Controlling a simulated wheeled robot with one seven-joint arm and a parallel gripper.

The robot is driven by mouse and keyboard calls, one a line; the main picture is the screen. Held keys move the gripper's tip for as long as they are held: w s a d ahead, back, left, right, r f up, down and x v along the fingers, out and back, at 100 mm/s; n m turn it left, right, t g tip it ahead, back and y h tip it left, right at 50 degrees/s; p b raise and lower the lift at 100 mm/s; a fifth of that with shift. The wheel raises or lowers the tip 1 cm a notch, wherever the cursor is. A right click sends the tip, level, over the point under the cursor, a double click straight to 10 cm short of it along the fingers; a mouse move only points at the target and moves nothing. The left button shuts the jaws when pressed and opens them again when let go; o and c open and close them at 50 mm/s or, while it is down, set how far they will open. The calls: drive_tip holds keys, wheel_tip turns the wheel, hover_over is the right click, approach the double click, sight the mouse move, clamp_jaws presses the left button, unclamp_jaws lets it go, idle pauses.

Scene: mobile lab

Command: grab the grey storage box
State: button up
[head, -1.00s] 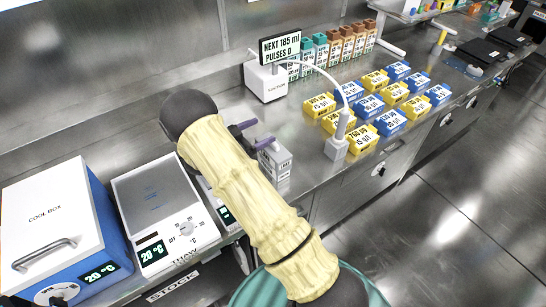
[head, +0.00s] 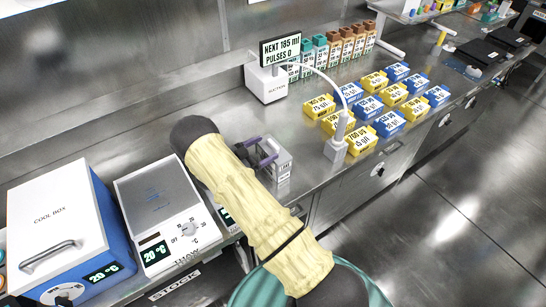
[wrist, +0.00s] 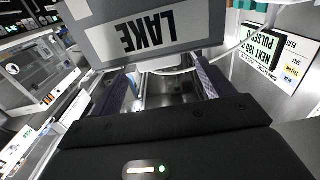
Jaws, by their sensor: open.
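The grey storage box (head: 281,167) stands on the steel bench beside the end of my arm in the head view. In the wrist view the box (wrist: 95,42) fills the top middle, its white label reading LAKE upside down. My gripper (head: 262,151) is open, with its two purple fingers at the box's left upper side. In the wrist view the gripper (wrist: 160,85) has one finger on each side below the box. I cannot tell whether the fingers touch it. My arm hides part of the bench left of the box.
A white suction unit (head: 268,82) with a display stands behind, and its tube arches to a white holder (head: 336,150) right of the box. Several yellow and blue labelled boxes lie farther right. A thaw unit (head: 165,210) and cool box (head: 60,225) stand left.

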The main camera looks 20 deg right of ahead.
sight(271, 145)
drive_tip(key=shift+d, duration=0.1)
drive_tip(key=p+x, duration=0.2)
drive_tip(key=x, duration=0.4)
idle(0.6)
drive_tip(key=c, duration=1.6)
drive_tip(key=shift+r, duration=0.1)
wheel_tip(271, 145, up, 10)
drive_tip(key=b, duration=0.2)
